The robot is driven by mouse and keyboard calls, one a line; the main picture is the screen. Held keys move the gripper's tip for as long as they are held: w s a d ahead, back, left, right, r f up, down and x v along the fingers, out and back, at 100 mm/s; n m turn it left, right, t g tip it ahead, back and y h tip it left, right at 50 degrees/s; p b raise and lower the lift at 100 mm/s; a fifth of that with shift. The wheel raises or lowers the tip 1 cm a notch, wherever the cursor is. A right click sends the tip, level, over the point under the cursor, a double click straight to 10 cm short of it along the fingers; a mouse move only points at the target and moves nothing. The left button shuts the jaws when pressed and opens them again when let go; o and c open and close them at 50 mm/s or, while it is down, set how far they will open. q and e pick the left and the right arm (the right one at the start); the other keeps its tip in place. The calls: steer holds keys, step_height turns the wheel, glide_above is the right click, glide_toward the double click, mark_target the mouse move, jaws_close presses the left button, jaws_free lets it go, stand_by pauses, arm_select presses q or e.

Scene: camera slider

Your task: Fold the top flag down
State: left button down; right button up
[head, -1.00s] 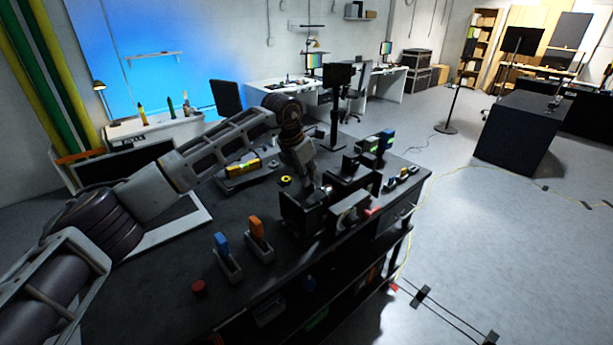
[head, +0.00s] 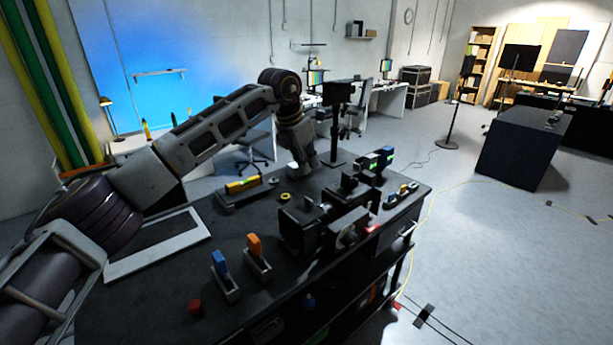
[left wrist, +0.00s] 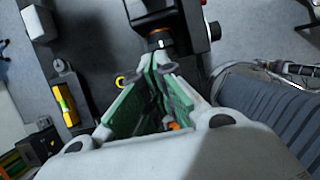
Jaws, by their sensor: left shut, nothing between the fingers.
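The black camera rig (head: 345,225) stands on the dark workbench, with a boxy black front part (head: 298,228) facing left. The top of that box looks flat and dark; I cannot clearly tell the top flag apart from it. In the left wrist view a black part of the rig (left wrist: 172,20) shows beyond the fingertips. My left gripper (head: 304,172) is behind the rig in the head view, pointing down, apart from the box. Its green-padded fingers (left wrist: 158,62) are shut and empty. My right gripper is not in view.
A yellow level (head: 243,185) and a yellow ring (head: 285,196) lie left of the rig. Blue (head: 219,262) and orange (head: 254,245) tools stand in holders in front, near a red button (head: 195,307).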

arm_select(q)
steer(key=shift+w+d+r, duration=0.1)
steer(key=shift+d+r, duration=0.05)
steer(key=shift+r, duration=0.9)
steer(key=shift+w+d+r, duration=0.1)
steer(key=shift+r, duration=0.95)
steer(key=shift+s, duration=0.1)
